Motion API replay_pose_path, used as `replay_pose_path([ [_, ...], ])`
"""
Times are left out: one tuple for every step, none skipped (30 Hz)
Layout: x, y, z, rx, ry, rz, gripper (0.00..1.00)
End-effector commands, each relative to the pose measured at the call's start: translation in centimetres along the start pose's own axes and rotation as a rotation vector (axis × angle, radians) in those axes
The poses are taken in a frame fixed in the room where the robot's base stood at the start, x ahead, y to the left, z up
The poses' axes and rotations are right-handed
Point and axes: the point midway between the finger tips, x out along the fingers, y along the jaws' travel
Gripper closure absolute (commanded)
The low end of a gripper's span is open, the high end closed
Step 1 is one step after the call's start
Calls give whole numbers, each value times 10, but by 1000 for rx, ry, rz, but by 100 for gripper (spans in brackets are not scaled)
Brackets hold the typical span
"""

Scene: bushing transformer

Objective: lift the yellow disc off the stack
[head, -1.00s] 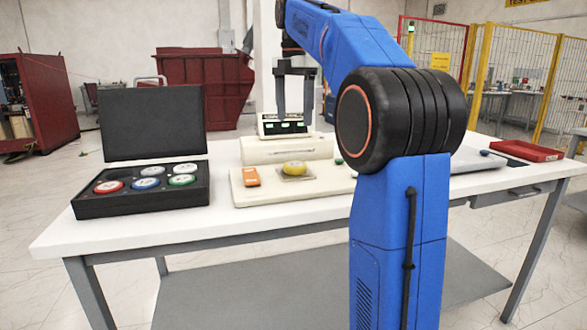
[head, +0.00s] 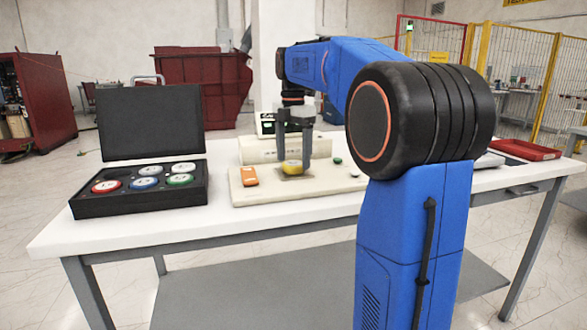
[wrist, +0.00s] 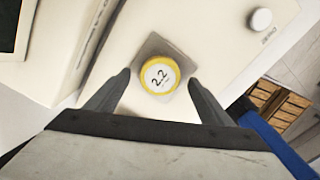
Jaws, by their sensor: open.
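The yellow disc (head: 290,167) sits on a small grey square plate on the cream instrument's platform (head: 330,184). In the wrist view the yellow disc (wrist: 160,76) has a white top marked "2.2" and lies on the grey plate (wrist: 186,61). My gripper (head: 292,165) is open and low at the disc, pointing down. In the wrist view my gripper's (wrist: 158,78) two fingers stand on either side of the disc's near part, with a gap visible on each side. Whether anything lies stacked under the disc cannot be made out.
An open black case (head: 140,200) with several coloured discs stands at the left of the table. An orange object (head: 249,176) lies left of the yellow disc. A white knob (wrist: 261,18) and a red tray (head: 525,150) are to the right.

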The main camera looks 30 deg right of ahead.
Motion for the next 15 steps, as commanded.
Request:
replay_pose_path([
  [5,0,0,0,0,0,26],
  [8,0,0,0,0,0,26],
  [11,0,0,0,0,0,26],
  [12,0,0,0,0,0,26],
  [14,0,0,0,0,0,26],
  [14,0,0,0,0,1,26],
  [14,0,0,0,-1,1,26],
  [14,0,0,0,-1,1,26],
  [14,0,0,0,-1,1,26],
  [14,0,0,0,-1,1,26],
  [14,0,0,0,-1,1,26],
  [14,0,0,0,-1,1,26],
  [14,0,0,0,-1,1,33],
  [14,0,0,0,-1,1,40],
  [14,0,0,0,-1,1,50],
])
